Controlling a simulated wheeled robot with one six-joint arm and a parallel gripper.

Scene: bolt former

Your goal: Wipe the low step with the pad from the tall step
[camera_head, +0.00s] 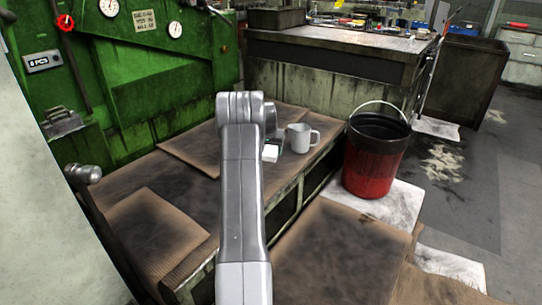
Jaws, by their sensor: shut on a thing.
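My arm reaches up the middle of the view, and my gripper (272,143) is mostly hidden behind its end. It is shut on a small white pad (270,154), of which only a part shows. The pad is over the tall step (165,193), a platform covered with stained brown sheets; I cannot tell whether it touches the surface. The low step (335,262), also covered with a dark-stained brown sheet, lies lower at the front right. My arm hides part of both steps.
A white mug (299,137) stands on the tall step just right of my gripper. A red and black bucket (371,172) stands right of the steps on white sheeting. A green machine (150,75) rises behind; a workbench (325,65) stands at the back.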

